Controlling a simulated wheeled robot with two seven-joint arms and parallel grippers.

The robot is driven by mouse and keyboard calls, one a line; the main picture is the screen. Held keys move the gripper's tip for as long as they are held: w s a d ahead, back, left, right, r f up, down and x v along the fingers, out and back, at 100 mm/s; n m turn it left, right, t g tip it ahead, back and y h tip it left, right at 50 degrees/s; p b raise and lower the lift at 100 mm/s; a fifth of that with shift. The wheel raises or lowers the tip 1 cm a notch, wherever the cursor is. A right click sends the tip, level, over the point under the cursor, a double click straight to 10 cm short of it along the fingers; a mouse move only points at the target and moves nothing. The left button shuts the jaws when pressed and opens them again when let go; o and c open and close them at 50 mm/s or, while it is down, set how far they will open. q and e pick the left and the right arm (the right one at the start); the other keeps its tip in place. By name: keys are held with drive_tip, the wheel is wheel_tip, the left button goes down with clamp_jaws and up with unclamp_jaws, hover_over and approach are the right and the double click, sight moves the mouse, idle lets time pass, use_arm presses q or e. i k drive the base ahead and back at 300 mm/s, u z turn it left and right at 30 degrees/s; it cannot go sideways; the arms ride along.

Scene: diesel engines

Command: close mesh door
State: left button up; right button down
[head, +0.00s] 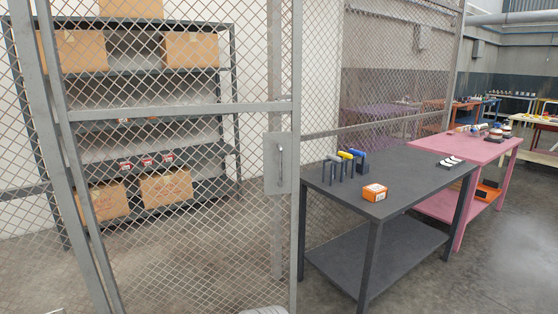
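The mesh door (180,111) fills the left half of the head view, a grey metal frame with diamond wire mesh and a horizontal middle rail. A lock plate with a vertical pull handle (281,165) sits near its right edge. The door's right upright (297,220) runs below the picture, while a fixed post (275,240) seen through the mesh meets the floor farther back. The door edge so appears to stand out from that post, ajar toward me. The hinge side is at the left, beside slanting uprights.
Behind the mesh stands a shelf rack (130,72) with cardboard boxes. Right of the door, a dark table (400,195) carries tools and an orange box (374,192); a pink table (490,150) stands beyond. A fixed mesh panel (375,60) runs behind the dark table.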

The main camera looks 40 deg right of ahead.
sight(281, 150)
drive_tip(key=z, duration=0.65)
drive_tip(key=i, duration=1.65)
drive_tip(key=z, duration=0.9)
drive_tip(key=i, duration=0.25)
drive_tip(key=z, duration=0.05)
